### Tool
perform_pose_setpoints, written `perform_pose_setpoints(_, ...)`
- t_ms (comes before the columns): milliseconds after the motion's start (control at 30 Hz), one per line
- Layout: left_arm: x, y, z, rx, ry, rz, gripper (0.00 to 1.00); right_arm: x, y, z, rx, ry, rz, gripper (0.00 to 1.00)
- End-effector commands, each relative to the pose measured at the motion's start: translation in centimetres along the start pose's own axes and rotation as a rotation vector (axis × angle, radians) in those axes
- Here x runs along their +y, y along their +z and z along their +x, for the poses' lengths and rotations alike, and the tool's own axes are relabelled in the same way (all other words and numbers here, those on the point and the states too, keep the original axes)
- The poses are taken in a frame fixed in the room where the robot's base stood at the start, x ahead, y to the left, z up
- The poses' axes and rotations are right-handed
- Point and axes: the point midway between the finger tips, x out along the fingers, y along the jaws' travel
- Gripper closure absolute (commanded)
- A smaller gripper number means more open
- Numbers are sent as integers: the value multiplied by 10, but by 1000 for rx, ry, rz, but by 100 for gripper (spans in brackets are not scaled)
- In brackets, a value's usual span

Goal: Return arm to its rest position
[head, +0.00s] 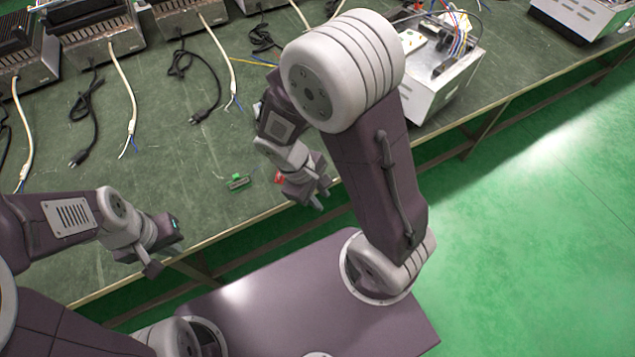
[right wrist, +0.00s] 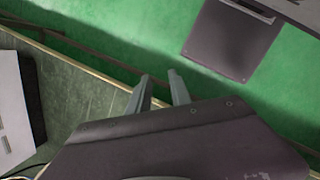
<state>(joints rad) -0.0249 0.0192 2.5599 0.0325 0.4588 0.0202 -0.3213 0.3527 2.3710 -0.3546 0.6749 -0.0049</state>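My right arm rises from the base and bends over the table's front edge. My right gripper (head: 318,194) points down near that edge, close to a small red piece. In the right wrist view its two fingers (right wrist: 160,88) stand apart with nothing between them. My left gripper (head: 162,262) is at the lower left, by the front edge of the table. It is seen from above and its finger gap is not clear; no object shows in it.
The green worktable (head: 180,190) holds several metal heater units with loose cables along the back. An open metal box with wires (head: 432,85) stands right of my right arm. The green floor (head: 540,220) at right is clear.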

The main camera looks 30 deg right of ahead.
Motion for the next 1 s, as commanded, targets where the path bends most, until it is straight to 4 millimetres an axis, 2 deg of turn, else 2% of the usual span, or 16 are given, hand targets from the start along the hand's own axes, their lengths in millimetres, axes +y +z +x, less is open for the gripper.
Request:
perform_pose_setpoints(33,0,0,0,0,0,0,100,3,5,-11,95,-72,194,75)
perform_pose_setpoints(100,0,0,0,0,0,0,100,7,6,-22,203,-146,411,75)
perform_pose_setpoints(200,0,0,0,0,0,0,100,15,7,-33,296,-198,599,75)
perform_pose_setpoints(300,0,0,0,0,0,0,100,18,7,-37,330,-213,666,75)
perform_pose_setpoints(567,0,0,-3,0,0,0,100,18,7,-40,330,-214,665,75)
perform_pose_setpoints(667,0,-2,-24,0,0,0,100,21,13,-60,329,-214,664,75)
perform_pose_setpoints(900,2,-13,-120,1,0,0,100,34,39,-152,329,-214,662,75)
perform_pose_setpoints(1000,3,-14,-134,1,0,0,100,36,43,-165,329,-213,662,75)
